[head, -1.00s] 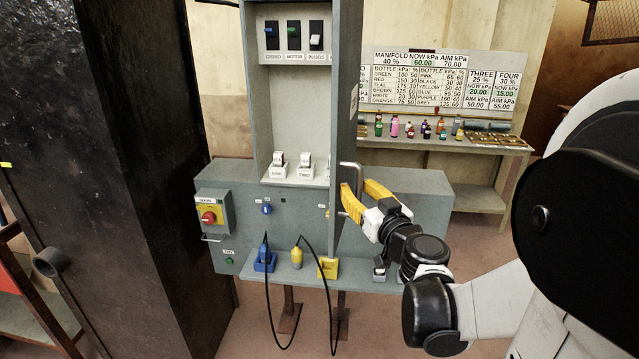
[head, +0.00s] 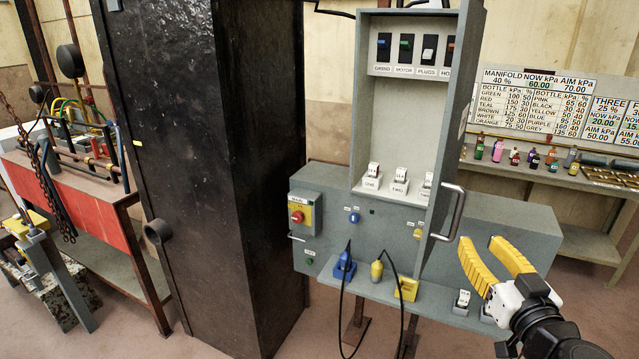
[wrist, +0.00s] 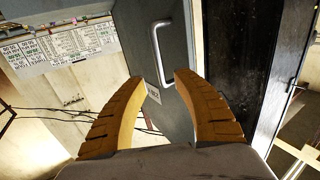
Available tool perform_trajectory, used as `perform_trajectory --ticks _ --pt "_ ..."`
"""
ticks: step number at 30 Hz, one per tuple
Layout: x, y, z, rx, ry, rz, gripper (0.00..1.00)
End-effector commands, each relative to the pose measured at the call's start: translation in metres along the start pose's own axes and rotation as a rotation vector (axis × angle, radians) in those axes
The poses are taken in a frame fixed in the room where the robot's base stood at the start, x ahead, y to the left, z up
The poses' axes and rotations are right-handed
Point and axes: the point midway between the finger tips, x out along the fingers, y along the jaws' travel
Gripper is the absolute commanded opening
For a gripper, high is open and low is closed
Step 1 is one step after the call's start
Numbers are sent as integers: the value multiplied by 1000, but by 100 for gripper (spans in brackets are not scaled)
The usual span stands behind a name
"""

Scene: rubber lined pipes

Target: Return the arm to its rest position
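My gripper (head: 481,243) is at the right of the head view, in front of the grey electrical cabinet (head: 400,110). Its two yellow fingers are apart with nothing between them. In the wrist view my gripper (wrist: 160,78) shows a clear gap between the fingertips. The cabinet door (head: 459,110) stands open, with a metal handle (head: 450,214) to the left of the fingers in the head view. The handle also shows beyond the fingertips in the wrist view (wrist: 158,52), apart from them. Most of my arm is outside the head view.
A lower grey box carries a red rotary switch (head: 298,216) and a shelf with a blue plug (head: 344,266) and a yellow plug (head: 376,271) on black cables. A tall black column (head: 190,150) stands left. A bottle bench (head: 560,178) stands behind at right.

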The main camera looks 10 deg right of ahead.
Motion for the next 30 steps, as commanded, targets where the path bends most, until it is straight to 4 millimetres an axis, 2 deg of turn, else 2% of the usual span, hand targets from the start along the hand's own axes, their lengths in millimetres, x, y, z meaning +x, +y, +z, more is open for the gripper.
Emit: perform_trajectory --ticks 4,14,20,22,23,26,30 --pt "-7 0 0 0 0 0 36" --pt "-6 0 -2 -2 8 3 36" --pt "11 6 -43 -22 104 143 36" --pt "16 7 -48 -9 81 233 36" --pt "18 6 -44 -1 46 267 36" --pt "16 -17 -9 22 -169 318 36" --pt "-16 -92 58 -1 -563 177 36"
